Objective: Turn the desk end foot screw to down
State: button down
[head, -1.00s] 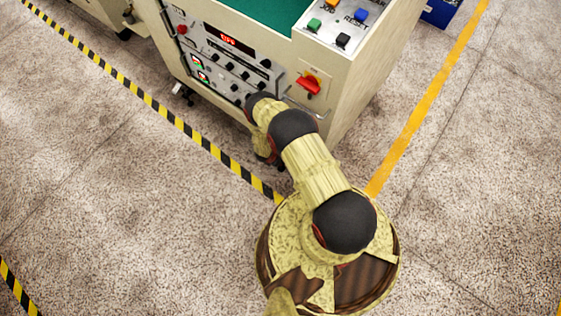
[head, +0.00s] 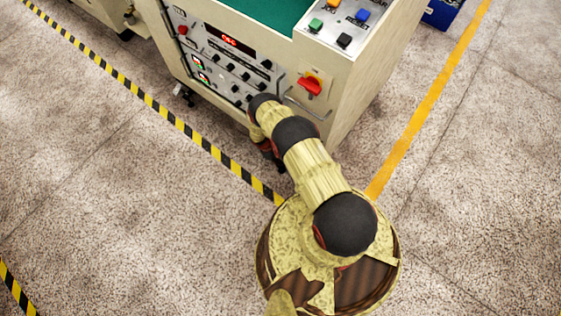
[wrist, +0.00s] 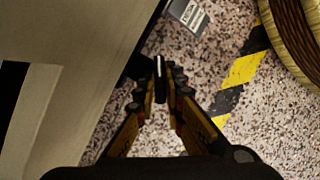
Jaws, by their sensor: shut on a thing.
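In the wrist view my gripper (wrist: 160,80) reaches down beside the machine's pale lower side. Its two fingers are close together and shut on a small, narrow dark part, which I take to be the foot screw; the fingertips cover most of it. I cannot read its turn position. In the head view my arm hides the gripper and this foot, low at the near corner of the beige machine (head: 352,95). Another levelling foot (head: 184,95) shows at the machine's left corner.
The machine's front panel has knobs, a red display (head: 230,40) and a red rotary switch (head: 312,84) close to my arm. Black-yellow tape (head: 205,143) and an orange line (head: 425,105) mark the floor. A grey label (wrist: 190,15) lies near the fingertips. Speckled floor is free around.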

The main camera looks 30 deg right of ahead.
jog(key=shift+d+m, duration=0.1)
jog(key=shift+m, duration=0.5)
jog(key=shift+g, duration=0.3)
jog(key=c, duration=1.9)
grip_release()
jog(key=shift+r, duration=0.1)
jog(key=v, duration=1.2)
jog(key=shift+d, duration=0.15)
jog(key=shift+o, duration=0.5)
